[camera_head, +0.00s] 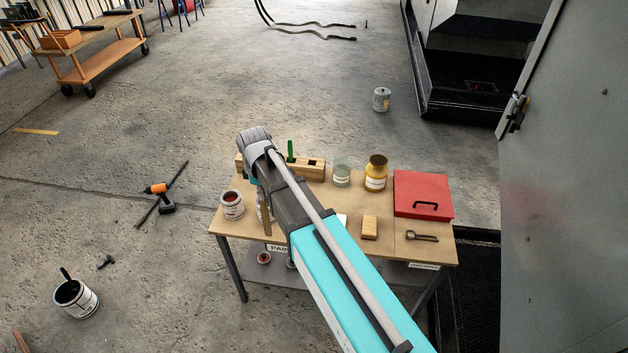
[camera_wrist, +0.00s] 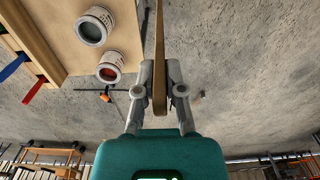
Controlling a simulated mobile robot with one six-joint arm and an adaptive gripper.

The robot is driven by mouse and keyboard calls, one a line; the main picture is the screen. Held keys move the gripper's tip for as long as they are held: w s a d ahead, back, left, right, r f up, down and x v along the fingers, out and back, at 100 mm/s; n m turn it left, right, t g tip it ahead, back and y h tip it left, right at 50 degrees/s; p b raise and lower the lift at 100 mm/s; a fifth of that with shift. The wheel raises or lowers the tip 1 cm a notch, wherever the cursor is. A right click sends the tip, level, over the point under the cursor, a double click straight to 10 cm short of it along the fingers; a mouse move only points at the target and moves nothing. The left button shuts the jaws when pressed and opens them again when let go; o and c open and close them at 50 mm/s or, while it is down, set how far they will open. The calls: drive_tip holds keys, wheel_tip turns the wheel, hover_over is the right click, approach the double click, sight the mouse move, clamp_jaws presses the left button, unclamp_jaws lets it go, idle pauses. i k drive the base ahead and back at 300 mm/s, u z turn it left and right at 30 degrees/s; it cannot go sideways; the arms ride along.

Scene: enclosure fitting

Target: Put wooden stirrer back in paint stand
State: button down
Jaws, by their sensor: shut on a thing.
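My gripper (camera_wrist: 160,88) is shut on the wooden stirrer (camera_wrist: 159,48), a long flat tan stick between the fingertips in the wrist view. In the head view my arm hides the gripper, and part of the stirrer (camera_head: 267,214) shows upright beside the arm near the table's front left. The paint stand (camera_head: 316,170) is a wooden block with dark slots at the back of the table, partly behind my arm, with a green handle (camera_head: 291,149) standing in it. The stand (camera_wrist: 33,40) also shows at the left of the wrist view, apart from the stirrer, with blue and red handles.
A paint can (camera_head: 232,206) stands at the table's left. A glass jar (camera_head: 342,172), yellow jar (camera_head: 376,173), red box (camera_head: 423,194), brush-like block (camera_head: 370,228) and metal tool (camera_head: 421,236) occupy the right side. A grey cabinet door (camera_head: 570,180) stands at right.

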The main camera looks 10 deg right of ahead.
sight(312, 175)
drive_tip(key=z, duration=0.45)
drive_tip(key=i, duration=1.05)
drive_tip(key=u, duration=0.15)
